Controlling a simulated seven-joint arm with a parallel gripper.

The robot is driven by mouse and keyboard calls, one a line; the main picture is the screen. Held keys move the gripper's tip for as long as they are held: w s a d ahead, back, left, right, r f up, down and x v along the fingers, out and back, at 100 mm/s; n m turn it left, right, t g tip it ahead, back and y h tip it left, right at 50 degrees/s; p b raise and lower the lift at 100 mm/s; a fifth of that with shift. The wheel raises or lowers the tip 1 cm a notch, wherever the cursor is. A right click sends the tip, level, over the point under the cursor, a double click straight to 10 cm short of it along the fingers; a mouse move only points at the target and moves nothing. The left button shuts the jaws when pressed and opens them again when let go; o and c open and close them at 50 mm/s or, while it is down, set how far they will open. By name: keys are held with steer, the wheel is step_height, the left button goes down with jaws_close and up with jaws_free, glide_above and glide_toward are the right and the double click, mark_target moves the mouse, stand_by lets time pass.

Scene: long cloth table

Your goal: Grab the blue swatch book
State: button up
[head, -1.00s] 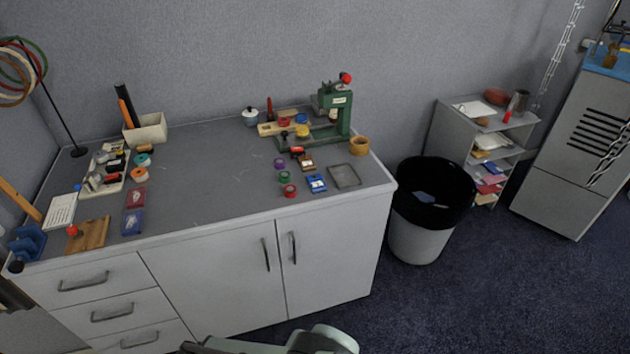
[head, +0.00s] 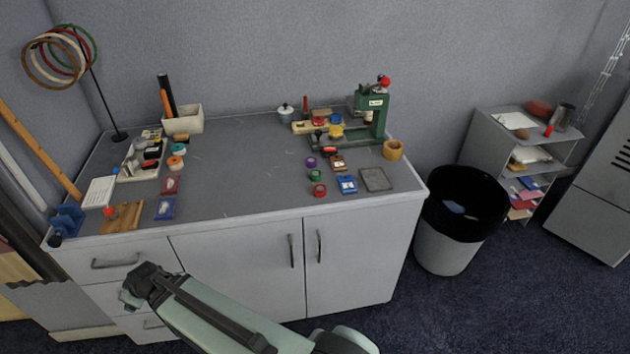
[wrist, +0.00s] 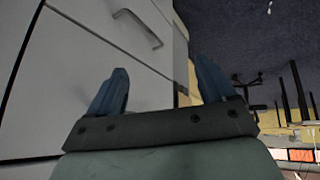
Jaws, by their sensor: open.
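Two flat blue items lie on the cabinet top. One, dark blue with a pale figure (head: 165,208), is at the front left, just in front of a similar red one. The other, brighter blue with white patches (head: 347,184), is at the front right, beside a grey square pad. I cannot tell for certain which is the swatch book. My gripper (head: 130,299) is low in front of the drawers, below the top's front edge and apart from both. In the wrist view, its two blue fingers (wrist: 163,88) are spread with nothing between them.
The front edge of the worktop (head: 240,218) lies above my gripper. Colored rolls (head: 319,190) stand beside the right blue item. A green press (head: 372,115) is behind. A wooden block (head: 124,216) is left of the dark blue item. The middle of the top is clear.

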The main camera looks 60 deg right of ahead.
steer(key=w+r+n+t, duration=0.1)
steer(key=w+r+t, duration=0.3)
steer(key=r, duration=0.6)
steer(key=w+r+t, duration=0.1)
steer(key=w+r, duration=0.4)
steer(key=r, duration=0.4)
steer(key=d+r+t+h, duration=0.1)
steer(key=d+r, duration=0.6)
steer(key=d, duration=0.3)
steer(key=s+d+m+g+h, duration=0.1)
steer(key=s+d+m+h, duration=0.15)
steer(key=d, duration=0.75)
steer(key=s+d+m+g+h, duration=0.1)
steer(key=s+d+m, duration=0.15)
steer(key=d, duration=0.65)
steer(key=m+g, duration=0.7)
steer(key=m, duration=0.3)
glide_above(346, 180)
steer(key=s+a, duration=0.1)
steer(key=a, duration=0.1)
steer(key=f, duration=0.5)
steer(key=shift+s+d+f, duration=0.15)
steer(key=shift+s+f, duration=0.05)
steer(key=shift+f, duration=0.15)
steer(key=shift+s+x, duration=0.15)
steer(key=shift+x, duration=1.2)
steer(key=shift+s+x, duration=0.15)
steer(key=shift+x, duration=1.2)
steer(key=shift+f, duration=0.15)
